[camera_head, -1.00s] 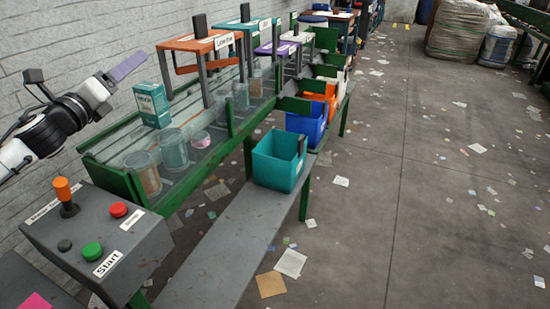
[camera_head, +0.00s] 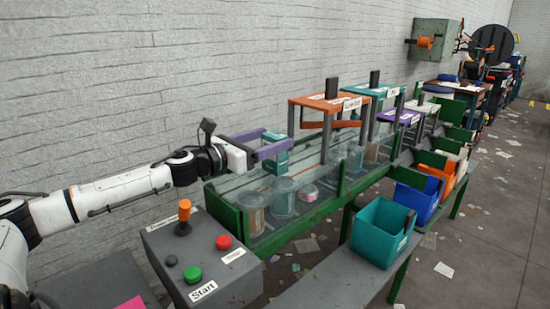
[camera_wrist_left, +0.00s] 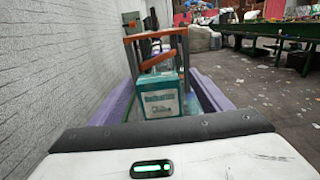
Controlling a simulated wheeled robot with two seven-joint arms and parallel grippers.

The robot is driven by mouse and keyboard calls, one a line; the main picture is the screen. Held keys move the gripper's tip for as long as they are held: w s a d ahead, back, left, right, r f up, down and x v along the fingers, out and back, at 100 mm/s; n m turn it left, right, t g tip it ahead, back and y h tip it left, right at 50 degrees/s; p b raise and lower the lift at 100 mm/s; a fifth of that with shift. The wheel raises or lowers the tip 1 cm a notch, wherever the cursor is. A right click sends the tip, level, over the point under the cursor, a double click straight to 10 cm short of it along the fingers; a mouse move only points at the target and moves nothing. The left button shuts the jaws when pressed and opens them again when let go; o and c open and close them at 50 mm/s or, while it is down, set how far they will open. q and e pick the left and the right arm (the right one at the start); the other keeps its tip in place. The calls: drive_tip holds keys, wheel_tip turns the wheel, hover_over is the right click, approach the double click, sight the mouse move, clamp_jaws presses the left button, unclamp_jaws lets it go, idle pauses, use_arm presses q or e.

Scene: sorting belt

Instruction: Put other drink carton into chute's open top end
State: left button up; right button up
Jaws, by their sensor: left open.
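A teal and white drink carton (camera_head: 277,158) stands upright on the near part of the belt, partly hidden by my left gripper. My left gripper (camera_head: 279,138) is open, with purple fingers reaching toward the carton at its upper part. In the left wrist view the carton (camera_wrist_left: 158,98) shows its labelled face between the two spread fingers, with gaps at both sides. I cannot tell how deep the carton sits between them. I cannot tell which part is the chute's open top end. My right gripper is out of view.
Clear tubs (camera_head: 252,211) stand on the belt beside the carton. An orange frame (camera_head: 326,103) rises over the belt beyond it. A teal bin (camera_head: 382,232) stands on the bench at right. A control box (camera_head: 205,262) is in front. A white brick wall lies behind.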

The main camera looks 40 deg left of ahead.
sight(282, 135)
use_arm(q)
drive_tip(key=shift+w, duration=0.6)
drive_tip(key=shift+r, duration=0.1)
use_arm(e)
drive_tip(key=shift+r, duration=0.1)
use_arm(q)
drive_tip(key=shift+w+p, duration=0.45)
drive_tip(key=shift+w, duration=0.1)
drive_tip(key=shift+w+f+p, duration=0.2)
drive_tip(key=shift+w+p, duration=0.5)
drive_tip(key=shift+w, duration=0.8)
drive_tip(key=shift+w+d+f+p, duration=0.1)
drive_tip(key=shift+w+f+p, duration=0.1)
drive_tip(key=shift+w+p, duration=0.3)
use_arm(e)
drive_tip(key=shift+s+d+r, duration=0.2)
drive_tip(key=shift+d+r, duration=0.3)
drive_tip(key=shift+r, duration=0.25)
